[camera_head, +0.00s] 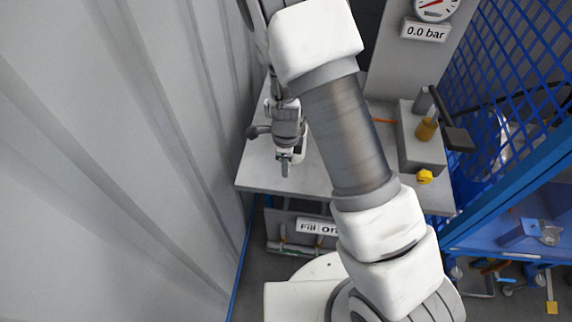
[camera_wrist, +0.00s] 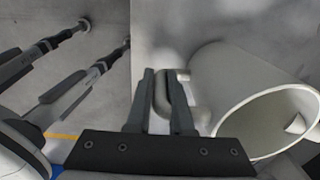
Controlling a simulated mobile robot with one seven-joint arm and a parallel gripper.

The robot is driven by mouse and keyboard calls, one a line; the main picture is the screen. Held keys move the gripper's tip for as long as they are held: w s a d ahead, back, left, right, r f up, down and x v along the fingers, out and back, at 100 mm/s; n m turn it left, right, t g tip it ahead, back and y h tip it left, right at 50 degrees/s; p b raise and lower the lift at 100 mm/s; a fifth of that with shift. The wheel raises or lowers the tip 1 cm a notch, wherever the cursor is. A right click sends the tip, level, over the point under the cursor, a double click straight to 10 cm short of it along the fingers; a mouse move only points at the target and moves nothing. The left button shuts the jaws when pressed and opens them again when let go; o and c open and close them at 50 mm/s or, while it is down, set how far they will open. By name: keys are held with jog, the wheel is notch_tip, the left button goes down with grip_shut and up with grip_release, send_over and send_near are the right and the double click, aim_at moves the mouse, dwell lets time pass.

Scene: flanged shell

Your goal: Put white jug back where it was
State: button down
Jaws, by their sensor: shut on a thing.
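The white jug (camera_wrist: 222,72) fills the right of the wrist view, with its open mouth facing the lower right. Its handle (camera_wrist: 163,95) lies between the two dark fingers of my gripper (camera_wrist: 161,76), which is shut on it. In the head view my gripper (camera_head: 286,163) is over the left part of the grey worktop (camera_head: 256,178). A small white part of the jug (camera_head: 300,152) seems to show beside it, mostly hidden. I cannot tell whether the jug touches the worktop.
A corrugated grey wall (camera_head: 150,150) stands close on the left. A grey block with a brass fitting (camera_head: 426,130) and a yellow knob (camera_head: 424,176) are on the worktop's right side. Blue mesh (camera_head: 505,60) stands beyond. Dark rods (camera_wrist: 62,98) show at left in the wrist view.

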jog(key=shift+f, duration=0.2)
jog(key=c, duration=0.8)
grip_release()
jog(key=shift+r, duration=0.15)
